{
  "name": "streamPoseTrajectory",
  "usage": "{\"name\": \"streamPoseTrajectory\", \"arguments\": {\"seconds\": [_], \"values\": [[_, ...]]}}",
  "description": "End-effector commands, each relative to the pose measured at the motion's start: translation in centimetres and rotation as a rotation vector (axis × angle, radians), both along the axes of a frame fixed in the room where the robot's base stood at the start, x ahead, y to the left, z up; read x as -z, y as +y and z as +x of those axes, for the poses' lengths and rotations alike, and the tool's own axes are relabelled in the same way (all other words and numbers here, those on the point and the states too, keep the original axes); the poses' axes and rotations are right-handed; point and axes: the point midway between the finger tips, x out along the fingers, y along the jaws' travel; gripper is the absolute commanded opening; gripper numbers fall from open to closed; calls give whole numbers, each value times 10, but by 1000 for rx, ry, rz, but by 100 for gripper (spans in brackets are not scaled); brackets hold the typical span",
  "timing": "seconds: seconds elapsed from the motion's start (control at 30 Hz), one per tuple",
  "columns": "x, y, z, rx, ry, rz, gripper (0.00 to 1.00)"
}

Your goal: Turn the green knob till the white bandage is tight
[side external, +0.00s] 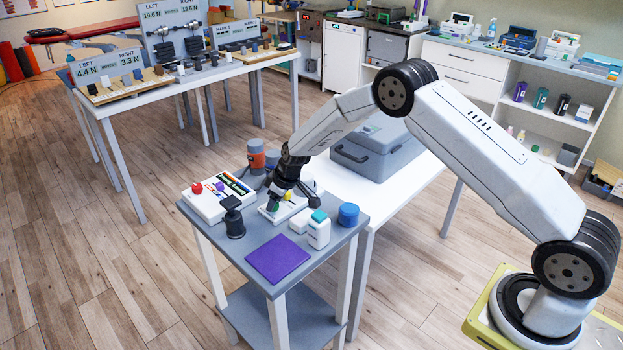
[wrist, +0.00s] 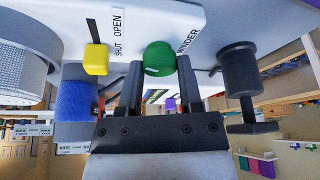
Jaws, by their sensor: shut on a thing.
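The green knob (wrist: 159,55) sits on a white panel beside the lettering "WINDER", in the upper middle of the wrist view. My gripper (wrist: 160,66) is shut on it, one dark finger on each side. A white, finely ribbed cylinder (wrist: 18,72) at the left edge of the wrist view may be the white bandage. How tight it is I cannot tell.
A yellow slider (wrist: 96,58) marked "SHUT" and "OPEN" is left of the knob. A blue cylinder (wrist: 76,100) and a black post (wrist: 240,70) flank my gripper.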

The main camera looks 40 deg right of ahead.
Motion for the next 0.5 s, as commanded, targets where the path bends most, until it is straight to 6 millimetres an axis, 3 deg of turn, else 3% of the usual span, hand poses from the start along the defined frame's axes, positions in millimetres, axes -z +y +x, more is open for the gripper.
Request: {"name": "streamPoseTrajectory", "arguments": {"seconds": [0.17, 0.2, 0.27, 0.5], "values": [[0, 0, 0, 0, 0, 0, 0], [0, 0, 0, 0, 0, 0, 58], [0, 0, 0, -1, 0, 0, 77], [0, 0, 0, -1, 0, 1, 80]]}}
